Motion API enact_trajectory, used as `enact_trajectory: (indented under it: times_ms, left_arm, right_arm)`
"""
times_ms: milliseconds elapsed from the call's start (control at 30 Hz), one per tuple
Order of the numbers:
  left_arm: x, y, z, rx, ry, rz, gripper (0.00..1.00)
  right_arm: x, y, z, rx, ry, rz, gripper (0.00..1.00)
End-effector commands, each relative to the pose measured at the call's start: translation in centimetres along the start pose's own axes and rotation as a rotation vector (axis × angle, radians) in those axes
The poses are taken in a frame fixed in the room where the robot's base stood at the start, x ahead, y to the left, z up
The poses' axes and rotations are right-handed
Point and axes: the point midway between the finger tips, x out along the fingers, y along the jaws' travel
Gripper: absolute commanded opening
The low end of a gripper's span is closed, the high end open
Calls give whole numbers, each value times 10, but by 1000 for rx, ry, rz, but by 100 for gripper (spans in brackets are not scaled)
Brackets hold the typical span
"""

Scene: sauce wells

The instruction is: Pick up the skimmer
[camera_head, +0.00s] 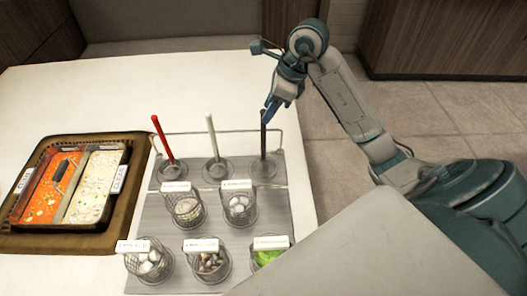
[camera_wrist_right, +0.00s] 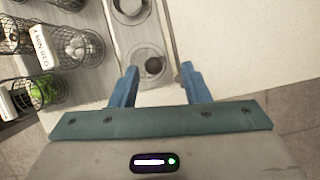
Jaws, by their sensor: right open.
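Three long-handled tools stand upright in round wells on the grey rack: one with a red handle (camera_head: 163,138), one with a white handle (camera_head: 212,137) and one with a black handle (camera_head: 263,141). Their lower ends are hidden, so I cannot tell by shape which is the skimmer. My right gripper (camera_head: 271,104) is open at the top of the black handle. In the right wrist view, the dark round end of the black handle (camera_wrist_right: 153,66) shows between the open blue fingers. I cannot tell whether they touch it. My left gripper is out of view.
Several wire baskets with white labels, one a basket of greens (camera_head: 268,257), stand on the rack's front. A thin wire rail (camera_head: 235,131) runs behind the handles. A brown tray (camera_head: 125,160) with a two-part food pan lies left. The white table (camera_head: 90,95) is clear behind.

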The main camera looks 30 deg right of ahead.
Motion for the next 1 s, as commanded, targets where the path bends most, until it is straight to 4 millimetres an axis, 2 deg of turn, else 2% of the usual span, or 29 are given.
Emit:
enact_trajectory:
  times_ms: [100, 167, 233, 567, 767, 800, 1000]
  left_arm:
    - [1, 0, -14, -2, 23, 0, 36]
    - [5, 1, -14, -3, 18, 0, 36]
    - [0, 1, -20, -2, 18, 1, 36]
    - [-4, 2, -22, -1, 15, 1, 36]
    - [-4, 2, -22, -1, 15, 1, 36]
    - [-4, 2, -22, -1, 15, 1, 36]
    - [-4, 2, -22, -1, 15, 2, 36]
  right_arm:
    - [19, 6, 2, 1, -2, 6, 42]
    - [28, 5, 1, 1, -2, 4, 42]
    - [35, 5, 1, 0, -2, 4, 42]
    - [40, 4, 2, 0, 0, 1, 42]
    - [40, 4, 2, 0, 0, 1, 3]
    - [40, 4, 2, 0, 0, 1, 0]
    - [40, 4, 2, 0, -1, 1, 0]
